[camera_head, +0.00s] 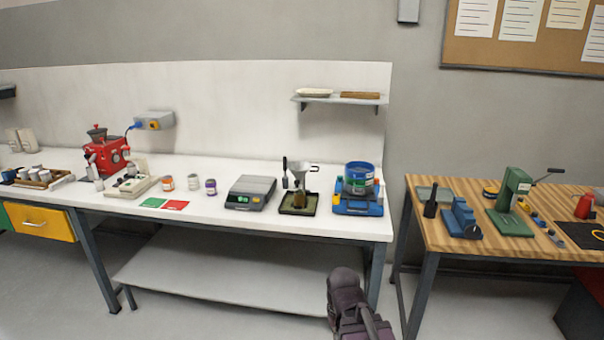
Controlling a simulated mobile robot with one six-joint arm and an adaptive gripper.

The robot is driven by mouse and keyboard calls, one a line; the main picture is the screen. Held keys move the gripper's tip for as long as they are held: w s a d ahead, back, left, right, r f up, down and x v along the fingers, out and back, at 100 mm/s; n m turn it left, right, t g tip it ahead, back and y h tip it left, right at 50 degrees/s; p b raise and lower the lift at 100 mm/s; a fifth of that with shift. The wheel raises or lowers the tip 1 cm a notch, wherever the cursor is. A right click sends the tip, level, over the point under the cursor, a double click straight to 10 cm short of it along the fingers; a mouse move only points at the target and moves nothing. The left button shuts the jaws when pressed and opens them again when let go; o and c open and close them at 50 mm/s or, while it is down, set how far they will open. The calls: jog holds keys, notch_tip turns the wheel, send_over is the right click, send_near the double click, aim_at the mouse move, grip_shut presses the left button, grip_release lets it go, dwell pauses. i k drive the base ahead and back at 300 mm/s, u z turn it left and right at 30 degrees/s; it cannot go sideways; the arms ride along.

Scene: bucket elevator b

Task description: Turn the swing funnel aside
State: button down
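The swing funnel (304,167) is a grey metal cone on the white bench. It sits beside a dark upright post (285,172) on a dark olive base tray (297,208). A small brownish container (299,199) stands on that tray, below the funnel. The funnel looks to be over the container, but the exact alignment is too small to tell. A dark purple-grey part of my arm shows at the bottom edge, in front of the bench and well below the funnel. Its gripper fingers cannot be made out, and nothing of mine touches the funnel.
A scale (251,193) stands left of the funnel. A blue device (358,206) carrying a blue-rimmed drum (359,175) stands close on its right. A wall shelf (340,100) hangs above. The bench's front edge (300,232) lies between my arm and the funnel.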

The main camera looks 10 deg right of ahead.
aim_at(299, 169)
jog(key=i, duration=0.85)
jog(key=z, duration=0.05)
